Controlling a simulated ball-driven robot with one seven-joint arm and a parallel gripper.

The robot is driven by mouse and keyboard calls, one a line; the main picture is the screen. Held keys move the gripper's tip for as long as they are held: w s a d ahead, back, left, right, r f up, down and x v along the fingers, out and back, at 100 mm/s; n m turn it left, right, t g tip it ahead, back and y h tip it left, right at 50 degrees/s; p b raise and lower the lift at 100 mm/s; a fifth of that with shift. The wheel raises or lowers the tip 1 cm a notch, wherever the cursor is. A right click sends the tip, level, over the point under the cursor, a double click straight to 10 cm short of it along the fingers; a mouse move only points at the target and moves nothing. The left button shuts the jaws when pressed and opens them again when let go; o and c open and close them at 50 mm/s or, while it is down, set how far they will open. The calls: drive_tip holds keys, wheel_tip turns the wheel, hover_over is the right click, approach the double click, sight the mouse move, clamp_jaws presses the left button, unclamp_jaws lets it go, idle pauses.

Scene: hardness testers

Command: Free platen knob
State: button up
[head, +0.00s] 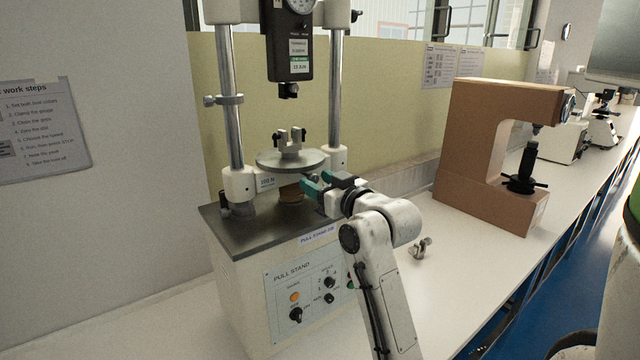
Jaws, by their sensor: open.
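The pull stand (238,285) stands on the bench, with a round grey platen (278,158) between its two columns. A small fixture (289,144) sits on top of the platen. A brown, knurled-looking round part (291,196) shows below the platen and may be the platen knob, though I cannot be sure. A small dark knob (224,209) also shows at the left column collar. My gripper (316,183), with teal fingers, is open just right of the brown part and below the platen's right side. Whether a finger touches anything is unclear, and my gripper hides the area behind it.
A gauge (290,45) hangs above the platen. A control panel (310,300) with knobs is on the stand's front. A small metal fixture (421,248) lies on the bench to the right. A brown C-shaped tester (465,150) stands farther right. The bench between is mostly clear.

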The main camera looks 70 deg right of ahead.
drive_tip(key=p+v, duration=0.4)
drive_tip(key=v, duration=0.6)
drive_tip(key=shift+s+a, duration=0.25)
drive_tip(key=shift+s, duration=0.05)
idle(0.7)
